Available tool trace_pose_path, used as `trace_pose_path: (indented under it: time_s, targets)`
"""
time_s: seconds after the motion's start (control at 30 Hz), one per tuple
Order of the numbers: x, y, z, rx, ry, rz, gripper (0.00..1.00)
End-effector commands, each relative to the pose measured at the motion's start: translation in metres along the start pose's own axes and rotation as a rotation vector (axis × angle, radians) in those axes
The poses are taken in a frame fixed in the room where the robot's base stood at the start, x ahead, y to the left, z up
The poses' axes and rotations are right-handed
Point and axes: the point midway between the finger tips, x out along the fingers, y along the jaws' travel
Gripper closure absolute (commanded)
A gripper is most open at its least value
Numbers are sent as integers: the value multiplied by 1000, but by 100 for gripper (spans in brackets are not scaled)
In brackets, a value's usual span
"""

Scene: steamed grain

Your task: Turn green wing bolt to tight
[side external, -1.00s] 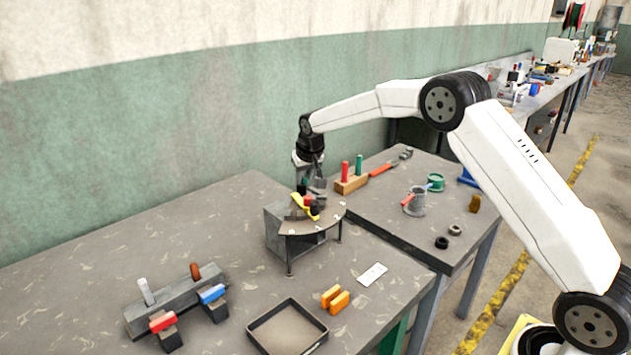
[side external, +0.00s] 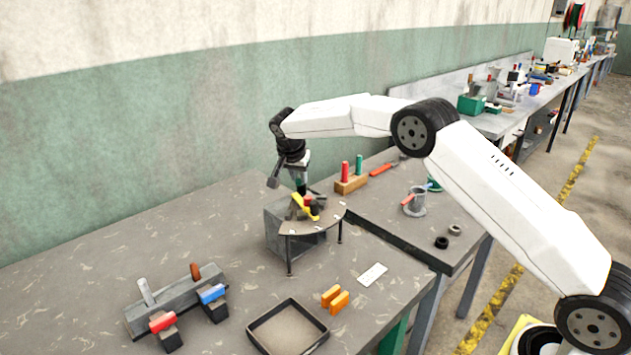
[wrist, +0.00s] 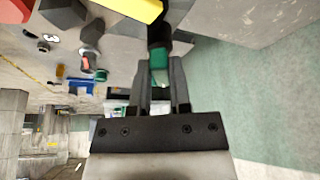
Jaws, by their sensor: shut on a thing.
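The green wing bolt (wrist: 159,66) shows between the two grey fingers of my gripper (wrist: 161,74) in the wrist view, with a black collar at its end. My gripper is shut on it. In the side view, my gripper (side external: 300,182) is above the grey fixture (side external: 288,236), and the green bolt is small and partly hidden there. A yellow lever (side external: 301,206) and a red part (side external: 307,201) are beside the bolt. The yellow lever also shows at the top of the wrist view (wrist: 138,8). The bolt's turn angle cannot be told.
Red and green handles stand in a wooden block (side external: 351,184) to the right. A grey cup (side external: 415,203) stands farther right. An open tray (side external: 288,328), orange blocks (side external: 335,299) and a grey clamp rack (side external: 178,300) lie in front. The wall is close behind.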

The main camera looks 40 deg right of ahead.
Motion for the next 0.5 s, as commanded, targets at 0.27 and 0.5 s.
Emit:
trace_pose_path:
  time_s: [0.27,0.5]
  targets:
    - [0,-4,0,177,-1,73,100]
    - [1,-6,0,274,-1,112,100]
